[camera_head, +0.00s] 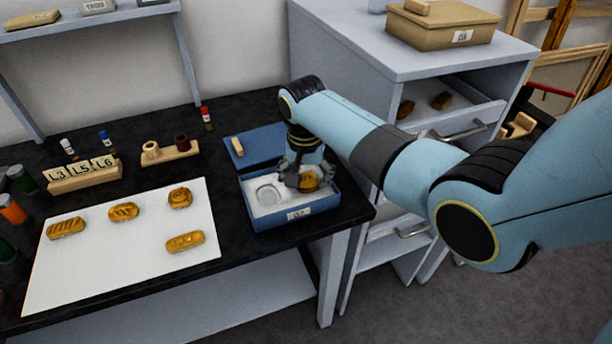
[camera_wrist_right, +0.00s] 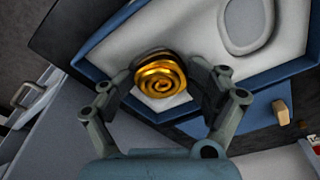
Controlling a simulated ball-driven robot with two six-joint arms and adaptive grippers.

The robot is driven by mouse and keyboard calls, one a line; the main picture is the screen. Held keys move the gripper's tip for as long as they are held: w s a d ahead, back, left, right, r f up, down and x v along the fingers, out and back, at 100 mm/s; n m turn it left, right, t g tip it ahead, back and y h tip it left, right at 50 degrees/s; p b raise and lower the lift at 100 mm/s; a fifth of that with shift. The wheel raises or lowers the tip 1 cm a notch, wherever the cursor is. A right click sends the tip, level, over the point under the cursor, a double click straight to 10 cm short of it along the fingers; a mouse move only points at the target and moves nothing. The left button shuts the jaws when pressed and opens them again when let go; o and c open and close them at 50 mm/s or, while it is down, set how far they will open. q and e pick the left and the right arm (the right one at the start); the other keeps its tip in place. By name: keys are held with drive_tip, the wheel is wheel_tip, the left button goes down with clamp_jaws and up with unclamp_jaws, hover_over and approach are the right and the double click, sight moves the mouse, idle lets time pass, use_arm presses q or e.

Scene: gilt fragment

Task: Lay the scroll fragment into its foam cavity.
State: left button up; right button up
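A gold scroll fragment (camera_wrist_right: 160,76) with a spiral face sits between the fingers of my right gripper (camera_wrist_right: 160,82) in the right wrist view. The fingers appear to press on both its sides. In the head view the gripper (camera_head: 308,180) points down over the right part of the blue box, with the fragment (camera_head: 311,181) partly hidden by the fingers. The box's white foam (camera_head: 259,206) has a rounded cavity (camera_head: 267,193) left of the gripper, empty. Whether the fragment touches the foam cannot be told. My left gripper is out of view.
A white sheet (camera_head: 120,262) on the dark table holds several other gold pieces. A blue lid (camera_head: 255,146) lies behind the box (camera_head: 293,217). A pipe-like wooden piece (camera_head: 170,152) and labelled blocks (camera_head: 82,174) stand further left. A grey drawer cabinet (camera_head: 340,60) stands close behind.

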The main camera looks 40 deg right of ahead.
sight(305, 182)
drive_tip(key=shift+s+f, duration=0.15)
drive_tip(key=shift+s, duration=0.15)
wheel_tip(305, 182, up, 14)
drive_tip(key=a, duration=0.1)
drive_tip(key=shift+s+f+p, duration=0.2)
drive_tip(key=shift+f+p, duration=0.05)
drive_tip(key=shift+p, duration=0.2)
idle(0.5)
